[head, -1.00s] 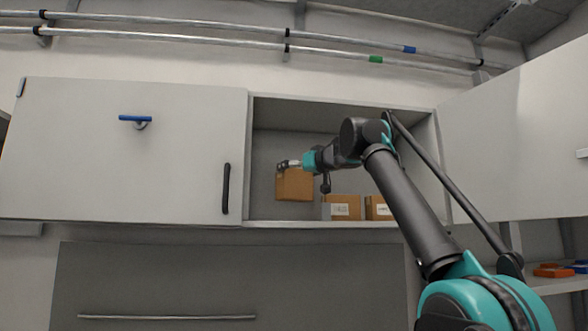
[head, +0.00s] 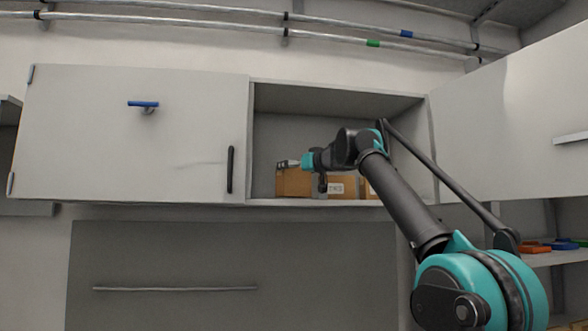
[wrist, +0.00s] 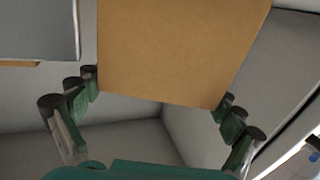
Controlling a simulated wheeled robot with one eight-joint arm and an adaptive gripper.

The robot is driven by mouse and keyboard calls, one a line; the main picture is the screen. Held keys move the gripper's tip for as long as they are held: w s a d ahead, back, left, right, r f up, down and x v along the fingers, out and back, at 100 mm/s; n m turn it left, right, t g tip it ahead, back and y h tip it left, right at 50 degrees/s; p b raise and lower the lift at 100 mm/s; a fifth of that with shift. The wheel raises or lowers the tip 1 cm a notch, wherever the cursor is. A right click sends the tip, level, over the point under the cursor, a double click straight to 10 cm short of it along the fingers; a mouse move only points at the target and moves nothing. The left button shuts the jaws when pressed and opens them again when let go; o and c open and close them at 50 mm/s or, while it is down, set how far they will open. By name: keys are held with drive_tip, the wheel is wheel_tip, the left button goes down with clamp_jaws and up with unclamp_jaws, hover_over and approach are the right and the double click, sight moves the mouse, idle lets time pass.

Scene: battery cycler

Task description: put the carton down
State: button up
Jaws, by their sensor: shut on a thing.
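A plain brown carton (head: 293,184) is in the open cabinet bay, left of the other cartons. It looks upright, and its lower edge is at about the level of the cabinet floor (head: 262,203); I cannot tell whether it touches. My gripper (head: 287,163) is shut on the carton near its top. In the wrist view the carton (wrist: 180,45) fills the upper middle, with the fingers of my gripper (wrist: 160,92) on its left and right sides. My arm hides part of the bay's right side.
A labelled carton (head: 342,187) stands close to the right, with another carton (head: 368,188) partly hidden beyond it. The closed left door (head: 140,140) borders the bay. The right door (head: 510,135) stands open. A shelf with orange trays (head: 535,247) is at lower right.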

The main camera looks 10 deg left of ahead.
drive_tip(key=shift+f, duration=0.55)
drive_tip(key=o, duration=1.1)
drive_tip(key=shift+d, duration=0.1)
